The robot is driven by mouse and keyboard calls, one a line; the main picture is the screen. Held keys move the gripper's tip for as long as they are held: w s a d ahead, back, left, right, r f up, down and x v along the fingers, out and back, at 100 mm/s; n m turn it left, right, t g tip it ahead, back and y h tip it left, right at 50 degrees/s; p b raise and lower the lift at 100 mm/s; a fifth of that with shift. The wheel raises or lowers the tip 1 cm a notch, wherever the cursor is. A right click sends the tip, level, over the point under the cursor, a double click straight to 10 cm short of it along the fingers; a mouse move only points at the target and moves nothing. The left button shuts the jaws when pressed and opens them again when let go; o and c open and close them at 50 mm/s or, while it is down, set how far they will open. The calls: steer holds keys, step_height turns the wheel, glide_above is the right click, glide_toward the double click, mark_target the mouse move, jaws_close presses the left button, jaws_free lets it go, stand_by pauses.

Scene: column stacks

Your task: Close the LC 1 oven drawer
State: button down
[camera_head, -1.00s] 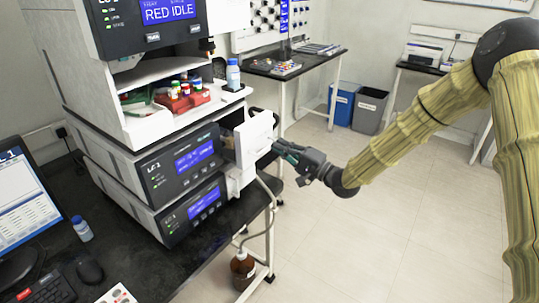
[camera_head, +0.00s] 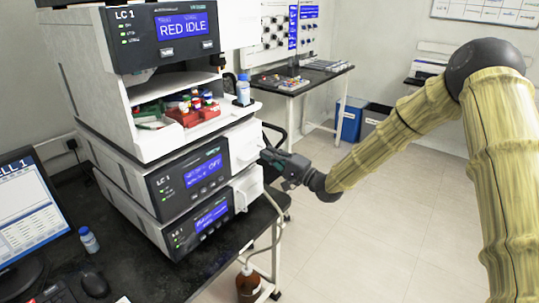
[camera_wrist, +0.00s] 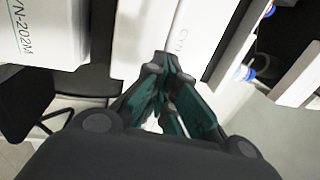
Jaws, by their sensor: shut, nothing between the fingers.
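The LC 1 stack stands on the bench at left. The white oven drawer front (camera_head: 245,141) is on the right of the middle LC 1 module (camera_head: 190,173), whose blue screen seems to read OFF. The drawer front now sits close to the module's face; I cannot tell whether a small gap is left. My gripper (camera_head: 264,160) is shut and empty, its tips at the right side of the drawer front. In the wrist view my gripper (camera_wrist: 160,70) points at a white panel with lettering (camera_wrist: 182,35), touching or nearly touching it. The fingertips hide the contact.
The tray above holds a red rack of vials (camera_head: 192,112) and a blue-capped bottle (camera_head: 243,90) near its right edge. A brown bottle (camera_head: 249,284) with tubing stands below the bench edge. The floor to the right is open.

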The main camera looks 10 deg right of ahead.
steer(key=shift+r, duration=0.1)
steer(key=b+v, duration=0.2)
steer(key=v, duration=1.2)
steer(key=s+a+f+n+g+h, duration=0.1)
steer(key=s+f+g+h, duration=0.15)
steer(key=s+f, duration=0.6)
steer(key=s+a+f+n+g+h, duration=0.1)
steer(key=s+f+g+h, duration=0.15)
steer(key=f, duration=1.05)
steer(key=s+a+f+n+g+h, duration=0.15)
steer(key=s+f+h, duration=0.25)
steer(key=s+f, duration=0.45)
steer(key=s+d+f+n+g+h, duration=0.1)
steer(key=s+f, duration=0.3)
steer(key=s, duration=0.5)
steer(key=s+d+f+n+g+h, duration=0.2)
steer(key=s+f+g, duration=0.2)
steer(key=s, duration=0.6)
steer(key=s+d+f+n+g+h, duration=0.2)
steer(key=s+f, duration=0.2)
steer(key=s, duration=0.5)
steer(key=shift+s+g, duration=0.25)
steer(key=shift+g, duration=0.1)
